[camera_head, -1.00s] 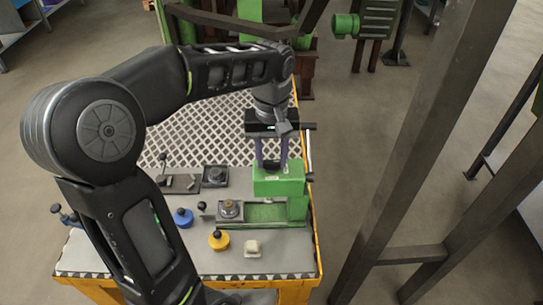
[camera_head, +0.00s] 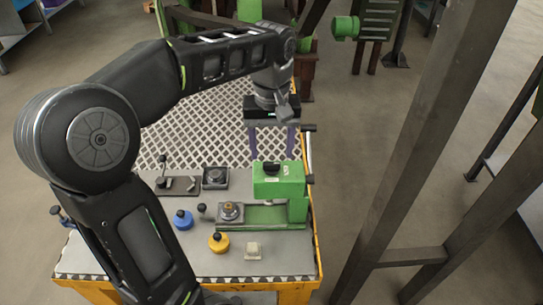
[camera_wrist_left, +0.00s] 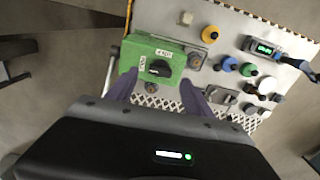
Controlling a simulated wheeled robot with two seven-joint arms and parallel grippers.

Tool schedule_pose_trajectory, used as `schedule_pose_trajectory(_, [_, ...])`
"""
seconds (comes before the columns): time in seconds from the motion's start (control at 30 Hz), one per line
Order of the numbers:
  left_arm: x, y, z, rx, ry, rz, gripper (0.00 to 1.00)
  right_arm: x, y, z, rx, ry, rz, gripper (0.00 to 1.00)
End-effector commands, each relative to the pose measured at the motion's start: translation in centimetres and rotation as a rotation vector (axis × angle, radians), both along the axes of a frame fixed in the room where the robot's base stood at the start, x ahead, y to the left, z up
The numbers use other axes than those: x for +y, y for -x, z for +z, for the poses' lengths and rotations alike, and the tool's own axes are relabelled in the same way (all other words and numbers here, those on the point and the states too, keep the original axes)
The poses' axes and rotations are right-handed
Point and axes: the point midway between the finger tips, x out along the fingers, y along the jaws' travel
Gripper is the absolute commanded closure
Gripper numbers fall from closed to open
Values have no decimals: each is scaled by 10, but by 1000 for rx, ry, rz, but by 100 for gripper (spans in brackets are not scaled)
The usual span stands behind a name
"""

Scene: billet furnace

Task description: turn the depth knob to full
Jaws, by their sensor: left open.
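The depth knob is a black dial (camera_head: 271,168) on top of the green press head (camera_head: 292,185). In the left wrist view the knob (camera_wrist_left: 158,68) sits on the green block between two white labels, whose text is too small to read surely. My left gripper (camera_head: 272,150) is open, with its purple fingers pointing down above the press head, one on each side of the knob's line. The fingers look clear of the knob. In the left wrist view the open fingers (camera_wrist_left: 158,82) frame the near side of the green block. My right gripper is not in view.
The yellow-edged table (camera_head: 318,262) holds a blue knobbed piece (camera_head: 182,218), a yellow one (camera_head: 218,242), a pale block (camera_head: 253,250) and a small black-framed fixture (camera_head: 215,177). A side handle (camera_head: 308,152) stands right of the gripper. A dark steel post (camera_head: 410,150) rises right of the table.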

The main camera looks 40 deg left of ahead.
Motion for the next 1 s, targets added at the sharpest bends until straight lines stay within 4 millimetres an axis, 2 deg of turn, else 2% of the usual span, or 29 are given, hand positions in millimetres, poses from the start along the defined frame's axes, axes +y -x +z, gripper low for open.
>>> schedule_pose_trajectory(0.07, [0,-1,14,-3,0,-1,40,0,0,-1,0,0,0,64])
schedule_pose_trajectory(0.13, [0,0,30,-1,0,0,40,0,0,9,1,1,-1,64])
schedule_pose_trajectory(0.27, [0,0,41,0,0,0,40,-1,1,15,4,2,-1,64])
schedule_pose_trajectory(1.0, [0,0,41,0,0,0,40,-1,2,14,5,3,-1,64])
